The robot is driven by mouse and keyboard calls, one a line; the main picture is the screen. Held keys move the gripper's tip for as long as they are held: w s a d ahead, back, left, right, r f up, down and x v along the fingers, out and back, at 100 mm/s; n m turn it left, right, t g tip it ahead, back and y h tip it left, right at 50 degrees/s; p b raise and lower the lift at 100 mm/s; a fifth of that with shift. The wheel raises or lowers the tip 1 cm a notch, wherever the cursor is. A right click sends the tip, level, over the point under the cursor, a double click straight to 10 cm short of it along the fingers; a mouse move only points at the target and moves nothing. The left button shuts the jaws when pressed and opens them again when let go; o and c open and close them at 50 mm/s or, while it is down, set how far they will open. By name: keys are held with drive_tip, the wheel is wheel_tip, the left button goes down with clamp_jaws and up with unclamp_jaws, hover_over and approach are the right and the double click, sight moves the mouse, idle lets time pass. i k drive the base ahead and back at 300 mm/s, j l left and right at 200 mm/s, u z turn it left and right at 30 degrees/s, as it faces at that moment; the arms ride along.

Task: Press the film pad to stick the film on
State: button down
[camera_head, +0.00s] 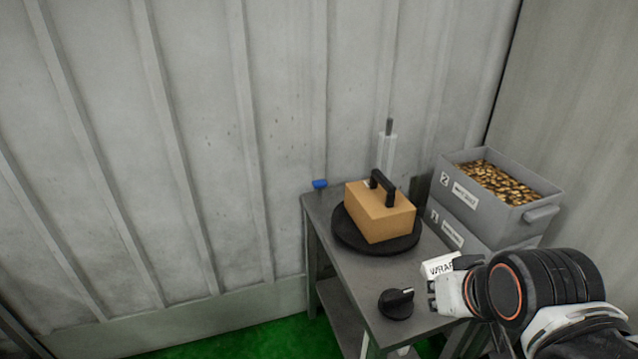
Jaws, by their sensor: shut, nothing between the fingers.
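A tan box (378,217) with a black handle (383,188) on top sits on a round black turntable (345,233) on a grey table. A small blue piece (320,184) shows at the table's back left corner; I cannot tell whether it is the film pad. A pale upright post (388,155) with a dark top stands behind the box. My gripper (434,296) is shut and empty at the table's front right, right of a black knob (397,303). It is apart from the box and the blue piece.
Stacked grey bins (480,208), the top one full of small brown-gold pieces, stand right of the table (372,274). A corrugated wall (200,130) is close behind. Green floor shows in front.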

sight(318, 185)
drive_tip(key=i+j+u, duration=0.15)
drive_tip(key=i+j, duration=0.25)
drive_tip(key=j, duration=0.25)
drive_tip(key=i+j+u, duration=0.15)
drive_tip(key=i+j, duration=0.25)
drive_tip(key=j, duration=0.2)
drive_tip(key=i+j+u, duration=0.15)
drive_tip(key=i+j, duration=0.3)
drive_tip(key=u, duration=0.3)
drive_tip(key=z, duration=0.3)
